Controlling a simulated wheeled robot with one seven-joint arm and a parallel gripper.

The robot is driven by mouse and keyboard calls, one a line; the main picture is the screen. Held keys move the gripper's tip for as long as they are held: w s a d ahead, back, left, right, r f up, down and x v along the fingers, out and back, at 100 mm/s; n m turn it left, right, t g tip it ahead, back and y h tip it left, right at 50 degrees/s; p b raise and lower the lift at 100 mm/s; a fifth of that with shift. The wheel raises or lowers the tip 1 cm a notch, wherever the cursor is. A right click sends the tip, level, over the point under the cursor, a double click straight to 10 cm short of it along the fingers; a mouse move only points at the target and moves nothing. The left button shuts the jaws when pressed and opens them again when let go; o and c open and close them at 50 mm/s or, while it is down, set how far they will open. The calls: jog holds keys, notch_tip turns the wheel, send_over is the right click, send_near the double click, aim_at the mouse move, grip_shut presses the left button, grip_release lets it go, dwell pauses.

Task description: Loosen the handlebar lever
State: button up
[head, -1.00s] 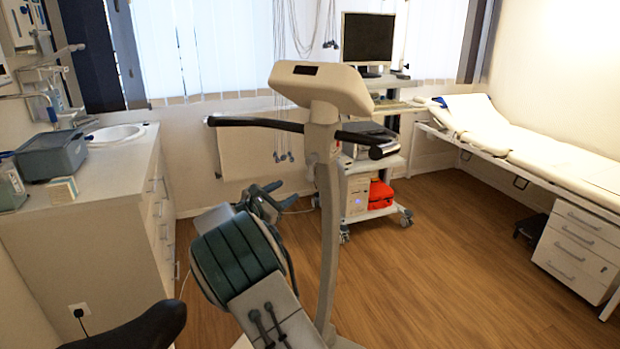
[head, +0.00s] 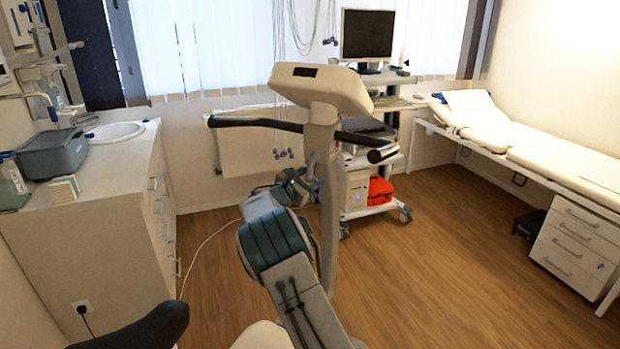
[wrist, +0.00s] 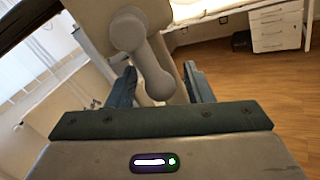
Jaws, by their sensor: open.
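The handlebar lever (wrist: 152,65) is a beige-grey arm with a round hub, seen close up in the wrist view. It hangs down from the hub, tilted to the lower right, and its rounded end lies between my fingers in the picture. My gripper (wrist: 160,72) is open, with one dark finger on each side of the lever; I cannot tell whether either touches it. In the head view my gripper (head: 311,168) is beside the bike's post (head: 327,210), below the black handlebar (head: 255,123). The lever cannot be made out clearly there.
The bike's console (head: 320,87) tops the post. A dark saddle (head: 140,325) is at the lower left. A trolley (head: 362,187) with a monitor (head: 367,35) stands behind. A cabinet (head: 85,215) is left, an examination couch (head: 530,140) right.

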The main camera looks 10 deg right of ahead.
grip_shut()
jog(key=shift+s+n, duration=0.1)
jog(key=shift+n, duration=0.2)
jog(key=shift+s+d+r+n+t+p, duration=0.4)
jog(key=shift+d+n+p, duration=0.25)
jog(key=shift+n, duration=1.1)
jog(key=shift+s+d+r+n+t+p, duration=0.35)
jog(key=shift+n+p, duration=0.45)
jog(key=shift+n, duration=0.9)
jog(key=shift+s+d+r+n+t+p, duration=0.35)
jog(key=shift+d+n+p, duration=0.35)
jog(key=shift+n, duration=1.05)
jog(key=shift+s, duration=0.15)
